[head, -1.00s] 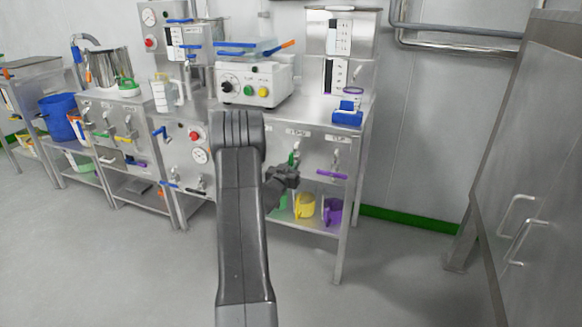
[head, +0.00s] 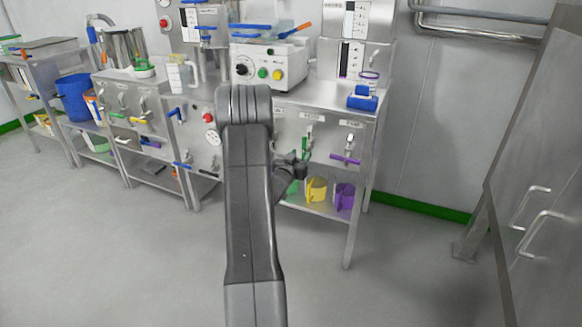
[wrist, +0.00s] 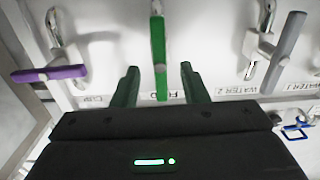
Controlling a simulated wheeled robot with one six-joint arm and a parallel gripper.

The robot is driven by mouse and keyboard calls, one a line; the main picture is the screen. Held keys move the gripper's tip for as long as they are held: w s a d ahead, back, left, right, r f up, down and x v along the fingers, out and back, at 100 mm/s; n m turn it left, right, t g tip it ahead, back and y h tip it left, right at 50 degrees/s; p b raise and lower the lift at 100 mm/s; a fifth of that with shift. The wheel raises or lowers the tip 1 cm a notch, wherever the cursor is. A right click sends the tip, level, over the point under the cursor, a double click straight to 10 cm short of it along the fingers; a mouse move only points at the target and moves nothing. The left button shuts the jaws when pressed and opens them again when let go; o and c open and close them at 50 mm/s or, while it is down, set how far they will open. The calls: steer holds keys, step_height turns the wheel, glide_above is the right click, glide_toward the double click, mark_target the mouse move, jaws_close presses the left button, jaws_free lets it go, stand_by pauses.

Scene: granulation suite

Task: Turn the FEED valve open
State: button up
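The FEED valve has a green lever handle (wrist: 158,58), in line with its spout; its label is partly covered by my gripper. In the head view the green handle (head: 306,146) hangs upright on the steel panel under the bench top. My gripper (wrist: 160,72) is open, with a dark green finger on each side of the green handle in the wrist view. I cannot tell whether the fingers reach its depth, and no contact shows. In the head view my gripper (head: 293,163) is just below and left of the handle.
A purple crosswise handle (wrist: 50,74) is left of the green one in the wrist view; a grey slanted handle (wrist: 284,52) is right. A yellow jug (head: 317,189) and purple jug (head: 344,196) stand on the shelf below. The floor (head: 130,265) in front is clear.

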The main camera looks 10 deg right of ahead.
mark_target(303, 151)
steer(key=p+v, duration=0.1)
steer(key=v, duration=0.8)
steer(key=shift+s+a, duration=0.2)
steer(key=shift+s, duration=0.05)
steer(key=b+x, duration=0.2)
steer(key=x, duration=1.2)
steer(key=shift+s, duration=0.1)
